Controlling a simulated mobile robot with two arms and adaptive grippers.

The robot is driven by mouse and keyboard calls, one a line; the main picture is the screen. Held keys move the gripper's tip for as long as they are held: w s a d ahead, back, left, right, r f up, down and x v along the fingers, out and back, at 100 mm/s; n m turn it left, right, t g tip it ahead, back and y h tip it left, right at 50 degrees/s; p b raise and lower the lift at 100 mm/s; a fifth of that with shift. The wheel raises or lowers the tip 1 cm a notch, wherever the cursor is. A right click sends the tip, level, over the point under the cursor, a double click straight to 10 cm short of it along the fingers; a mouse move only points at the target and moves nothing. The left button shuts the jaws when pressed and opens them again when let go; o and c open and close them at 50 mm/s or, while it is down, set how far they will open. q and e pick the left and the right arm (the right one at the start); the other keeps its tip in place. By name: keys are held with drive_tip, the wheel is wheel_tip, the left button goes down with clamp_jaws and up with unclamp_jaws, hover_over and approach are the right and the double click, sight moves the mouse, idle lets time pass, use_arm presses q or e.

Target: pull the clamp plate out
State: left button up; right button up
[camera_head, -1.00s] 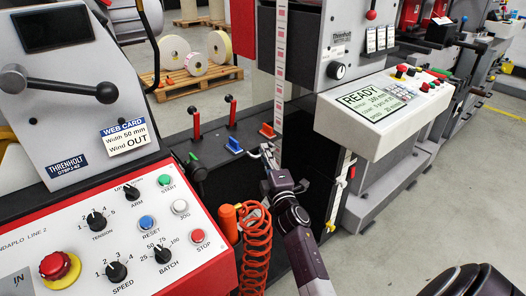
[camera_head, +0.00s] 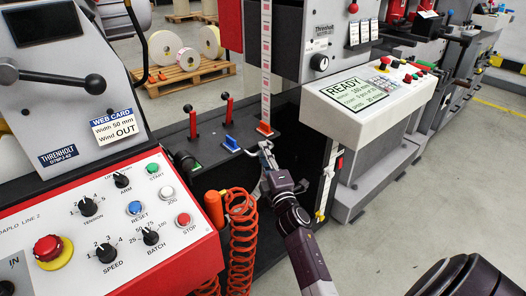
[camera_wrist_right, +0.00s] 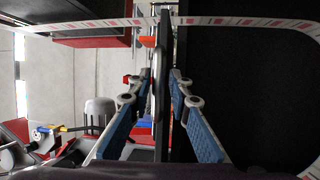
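In the right wrist view, a thin dark upright plate (camera_wrist_right: 164,45), seen edge-on, stands between the fingers of my right gripper (camera_wrist_right: 160,85). A grey rounded part (camera_wrist_right: 155,82) sits on its left side. I cannot tell for sure which part is the clamp plate. The blue-padded fingers are open, one on each side, with a visible gap on the right. In the head view, the right gripper (camera_head: 264,153) is at the black machine front, just below an orange tab (camera_head: 264,129) and right of a blue tab (camera_head: 231,143). My left gripper is not in view.
The red-edged control panel (camera_head: 110,215) is at the left. A coiled orange hose (camera_head: 241,235) hangs left of my right arm. The label web (camera_head: 266,60) runs vertically above the gripper. A white display console (camera_head: 365,98) juts out at the right.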

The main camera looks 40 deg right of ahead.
drive_tip(key=shift+o, duration=0.4)
drive_tip(key=shift+r, duration=0.15)
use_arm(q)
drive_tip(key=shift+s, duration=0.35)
use_arm(e)
drive_tip(key=v, duration=1.2)
